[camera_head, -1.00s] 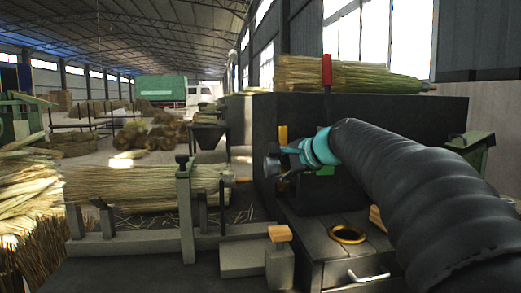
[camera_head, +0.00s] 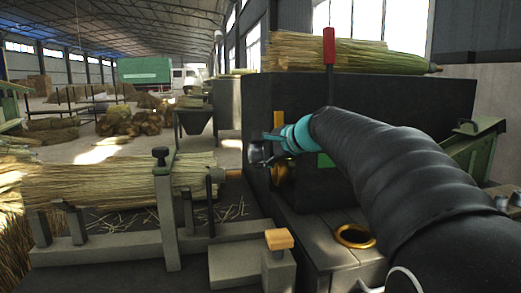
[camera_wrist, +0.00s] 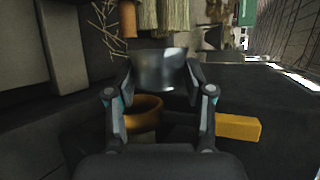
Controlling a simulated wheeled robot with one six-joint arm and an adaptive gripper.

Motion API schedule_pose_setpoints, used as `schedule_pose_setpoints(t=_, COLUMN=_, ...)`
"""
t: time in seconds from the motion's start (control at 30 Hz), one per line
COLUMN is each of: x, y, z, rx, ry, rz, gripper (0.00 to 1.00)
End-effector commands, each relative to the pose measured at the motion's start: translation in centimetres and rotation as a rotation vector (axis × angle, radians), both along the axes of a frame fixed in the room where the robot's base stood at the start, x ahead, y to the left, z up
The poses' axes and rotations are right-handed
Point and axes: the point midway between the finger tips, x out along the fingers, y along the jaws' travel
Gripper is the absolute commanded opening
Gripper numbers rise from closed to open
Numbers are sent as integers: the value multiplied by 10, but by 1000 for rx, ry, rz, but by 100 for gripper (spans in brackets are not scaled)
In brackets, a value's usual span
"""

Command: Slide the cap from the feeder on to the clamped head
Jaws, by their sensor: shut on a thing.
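The cap (camera_wrist: 160,70), a shiny metal cup, is gripped between the two fingertips of my gripper (camera_wrist: 161,76) in the wrist view. In the head view my gripper (camera_head: 265,148) is at the left front of the dark machine, and the cap is hard to make out there. The clamped head (camera_head: 100,184) is a straw bundle lying sideways at the left, with a wooden stub (camera_head: 234,174) pointing toward the machine. My gripper is right of the stub and a little above it, apart from it. The head's straw (camera_wrist: 160,14) also shows at the top of the wrist view.
A brass ring (camera_wrist: 143,113) on the machine is beside the gripper fingers. A clamp post (camera_head: 164,215) stands in front of the straw. A red lever (camera_head: 329,46) rises from the machine (camera_head: 420,105). A green box (camera_head: 462,152) stands at the right.

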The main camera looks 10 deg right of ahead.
Motion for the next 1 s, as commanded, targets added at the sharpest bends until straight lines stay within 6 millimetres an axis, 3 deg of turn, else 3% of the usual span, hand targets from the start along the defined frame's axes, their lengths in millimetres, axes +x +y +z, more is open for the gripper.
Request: schedule_pose_setpoints(t=1.0, x=30, y=1, z=-44, rx=0, ry=1, rz=1, gripper=31)
